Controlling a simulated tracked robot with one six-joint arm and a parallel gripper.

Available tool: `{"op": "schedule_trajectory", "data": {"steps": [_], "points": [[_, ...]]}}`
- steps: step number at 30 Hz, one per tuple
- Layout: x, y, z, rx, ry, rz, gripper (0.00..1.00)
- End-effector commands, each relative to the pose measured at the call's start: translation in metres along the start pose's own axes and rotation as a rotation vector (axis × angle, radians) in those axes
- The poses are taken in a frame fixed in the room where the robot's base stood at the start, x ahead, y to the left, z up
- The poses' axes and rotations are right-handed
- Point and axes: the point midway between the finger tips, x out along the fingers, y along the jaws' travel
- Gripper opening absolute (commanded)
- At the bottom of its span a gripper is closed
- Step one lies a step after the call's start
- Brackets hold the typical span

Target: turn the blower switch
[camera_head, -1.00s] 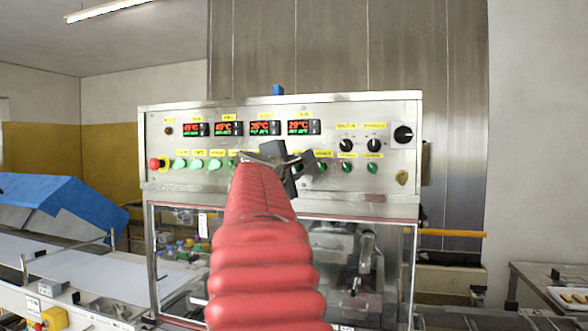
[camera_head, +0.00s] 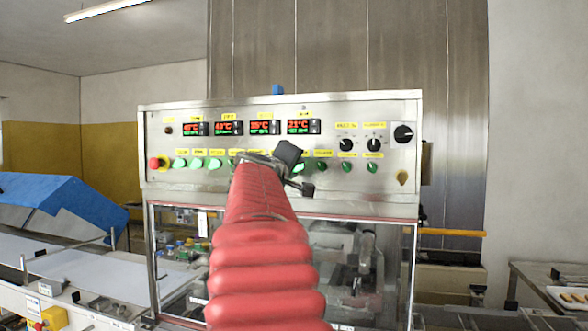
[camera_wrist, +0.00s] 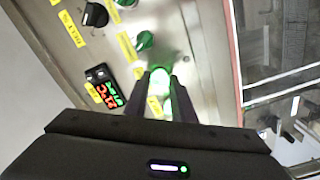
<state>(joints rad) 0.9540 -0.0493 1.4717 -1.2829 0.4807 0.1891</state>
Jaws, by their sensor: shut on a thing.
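My gripper (camera_head: 298,171) is at the lower row of switches on the steel control panel (camera_head: 210,106), rolled at a slant. In the wrist view my gripper (camera_wrist: 160,88) has its two dark fingers shut on a brightly lit green switch (camera_wrist: 159,78), one finger on each side. A bit of that lit green switch (camera_head: 298,167) shows between the fingers in the head view. I cannot read its label, so I cannot tell from the text that it is the blower switch.
An unlit green switch (camera_wrist: 145,40) sits close beside my fingers. A black knob (camera_wrist: 95,14) is farther off. Lit green switches (camera_head: 197,163) and a red stop button (camera_head: 155,163) are to the left on the panel. A clear guard (camera_head: 345,260) lies below.

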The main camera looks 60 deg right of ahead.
Motion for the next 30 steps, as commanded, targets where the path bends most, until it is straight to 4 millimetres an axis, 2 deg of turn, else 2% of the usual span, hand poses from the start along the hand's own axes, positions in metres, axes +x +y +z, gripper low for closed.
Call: {"op": "schedule_trajectory", "data": {"steps": [15,16,23,30], "points": [[0.0024,-0.0036,0.0035,0.026,-0.008,-0.004,0.01],[0.0024,-0.0037,0.0035,0.026,-0.008,-0.004,0.25],[0.0013,-0.0021,0.0019,0.026,-0.005,-0.002,0.42],[0.0005,-0.0011,0.0011,0.026,-0.003,-0.001,0.42]]}}
